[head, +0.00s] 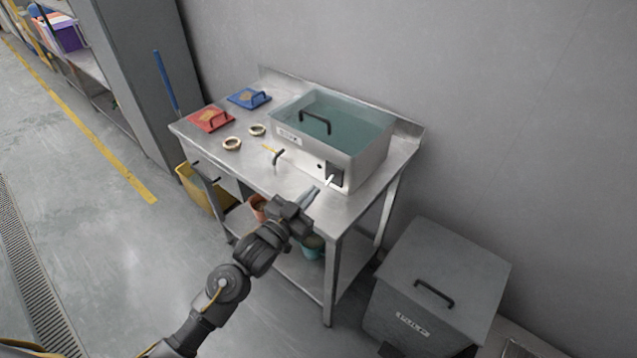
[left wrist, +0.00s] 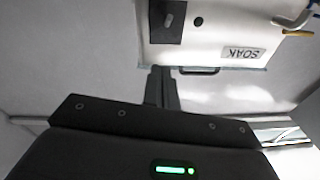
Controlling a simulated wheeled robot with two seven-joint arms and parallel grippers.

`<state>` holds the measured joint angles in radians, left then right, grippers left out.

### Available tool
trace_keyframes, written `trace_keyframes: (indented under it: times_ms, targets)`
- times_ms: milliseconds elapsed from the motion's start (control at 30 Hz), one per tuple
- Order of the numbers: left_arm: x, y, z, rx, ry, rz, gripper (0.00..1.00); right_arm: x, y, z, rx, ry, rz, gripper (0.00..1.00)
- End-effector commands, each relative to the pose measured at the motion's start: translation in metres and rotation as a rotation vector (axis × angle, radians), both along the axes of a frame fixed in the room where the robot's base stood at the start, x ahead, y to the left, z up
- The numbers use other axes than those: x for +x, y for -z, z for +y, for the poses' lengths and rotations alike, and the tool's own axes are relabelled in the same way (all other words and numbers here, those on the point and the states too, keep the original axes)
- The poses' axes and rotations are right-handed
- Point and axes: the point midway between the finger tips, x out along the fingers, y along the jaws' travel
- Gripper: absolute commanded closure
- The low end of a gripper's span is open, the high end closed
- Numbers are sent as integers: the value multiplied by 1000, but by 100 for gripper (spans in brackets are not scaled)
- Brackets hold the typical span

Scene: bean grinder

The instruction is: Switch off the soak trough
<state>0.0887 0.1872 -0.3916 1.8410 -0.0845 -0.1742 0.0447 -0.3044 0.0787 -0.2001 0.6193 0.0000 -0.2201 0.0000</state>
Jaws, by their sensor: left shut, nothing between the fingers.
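The soak trough (head: 368,166) is a metal tub of greenish water on the right part of the steel table. Its front has a dark switch plate (head: 336,171) with a small pale lever (head: 329,181). In the left wrist view the trough front (left wrist: 222,25) appears upside down with a SOAK label, and the switch plate (left wrist: 166,22) and its lever (left wrist: 168,19) show at the top. My left gripper (head: 316,190) is shut and empty, just in front of the switch and apart from it. Its fingers also show in the left wrist view (left wrist: 161,72). My right gripper is out of view.
On the steel table (head: 300,178) are a red lid (head: 209,119), a blue lid (head: 249,97), two rings (head: 232,144) and a small tap-like hook (head: 279,157). A grey lidded bin (head: 440,290) stands at the right. A yellow bin (head: 199,188) is at the table's left.

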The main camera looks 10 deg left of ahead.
Motion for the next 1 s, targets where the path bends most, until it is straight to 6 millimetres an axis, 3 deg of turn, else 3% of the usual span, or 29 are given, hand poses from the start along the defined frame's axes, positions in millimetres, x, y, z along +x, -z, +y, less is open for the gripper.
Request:
trace_keyframes:
  times_ms: [200, 400, 1000]
  targets:
    - [-33, 13, 17, 0, 2, -2, 100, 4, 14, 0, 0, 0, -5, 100]
    - [-48, 16, 25, 1, 1, -1, 100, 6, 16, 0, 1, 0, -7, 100]
    - [-49, 16, 27, 0, -1, 1, 100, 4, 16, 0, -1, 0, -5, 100]
